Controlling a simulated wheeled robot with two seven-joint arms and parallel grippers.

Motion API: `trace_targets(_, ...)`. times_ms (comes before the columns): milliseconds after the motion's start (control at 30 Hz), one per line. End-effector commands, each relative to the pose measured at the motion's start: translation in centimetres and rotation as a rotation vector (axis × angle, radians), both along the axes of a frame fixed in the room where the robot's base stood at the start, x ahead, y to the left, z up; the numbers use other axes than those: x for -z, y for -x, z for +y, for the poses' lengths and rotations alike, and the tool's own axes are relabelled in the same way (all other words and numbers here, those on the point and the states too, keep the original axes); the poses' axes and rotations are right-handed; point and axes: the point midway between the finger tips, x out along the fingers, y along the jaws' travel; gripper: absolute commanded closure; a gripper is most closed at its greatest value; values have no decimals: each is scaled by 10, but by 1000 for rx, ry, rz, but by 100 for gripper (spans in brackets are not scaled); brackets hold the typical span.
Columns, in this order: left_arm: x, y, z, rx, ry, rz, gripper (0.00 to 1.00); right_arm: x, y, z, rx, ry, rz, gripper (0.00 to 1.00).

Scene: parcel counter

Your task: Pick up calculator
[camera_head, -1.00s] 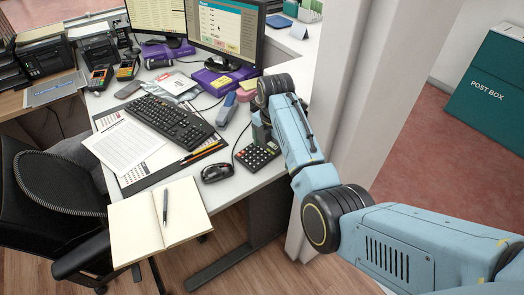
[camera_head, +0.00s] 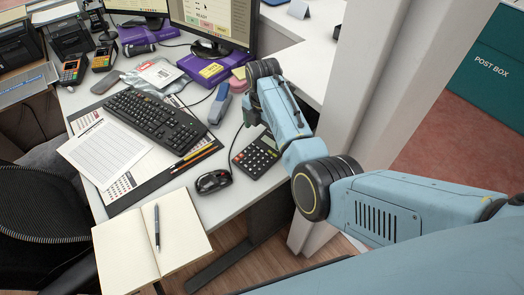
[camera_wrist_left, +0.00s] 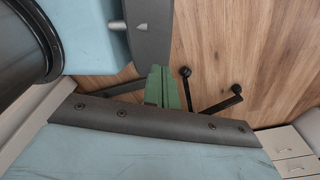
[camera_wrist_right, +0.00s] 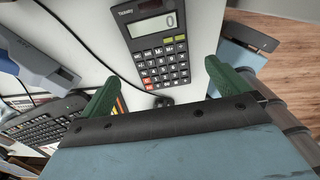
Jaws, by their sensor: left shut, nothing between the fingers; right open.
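The calculator (camera_head: 256,157) is dark with grey, green and orange keys and lies on the desk near its right edge. Its display reads 0 in the right wrist view (camera_wrist_right: 158,48). My right gripper (camera_head: 252,112) is just behind the calculator's far end in the head view. In the right wrist view its green fingers (camera_wrist_right: 162,88) are spread apart and empty, with the calculator showing between and beyond them. My left gripper (camera_wrist_left: 163,90) has its green fingers together with nothing between them, over the wooden floor. It is not in the head view.
A computer mouse (camera_head: 213,181) lies left of the calculator, and a cable runs close by. A blue-grey handset-like object (camera_head: 219,104) and a keyboard (camera_head: 155,122) are further left. An open notebook (camera_head: 150,240) lies at the front. A pillar (camera_head: 375,90) stands to the right.

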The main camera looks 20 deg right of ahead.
Motion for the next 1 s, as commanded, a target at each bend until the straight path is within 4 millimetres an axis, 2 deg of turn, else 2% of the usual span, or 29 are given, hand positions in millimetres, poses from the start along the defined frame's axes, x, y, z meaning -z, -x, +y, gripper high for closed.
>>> trace_targets(33, 6, 7, 1, 1, -1, 11, 100, 12, 0, 0, 0, -1, 2, 0)
trace_targets(167, 11, 14, 6, 4, -9, 24, 100, 27, 0, 0, -1, 0, 0, 0)
trace_targets(367, 16, 5, 20, 11, -26, 12, 100, 41, -1, 1, -1, -1, 0, 0)
trace_targets(600, 32, -4, 27, 18, -36, -2, 100, 77, -1, 0, -2, -1, 0, 0)
trace_targets(733, 34, -5, 35, 22, -47, -4, 100, 84, -1, 0, -2, 0, -1, 0)
trace_targets(933, 32, -5, 44, 24, -58, -2, 100, 83, -1, 0, -2, 0, -2, 0)
trace_targets(1000, 32, -4, 44, 24, -58, -1, 100, 83, -1, 0, -1, 0, -2, 8)
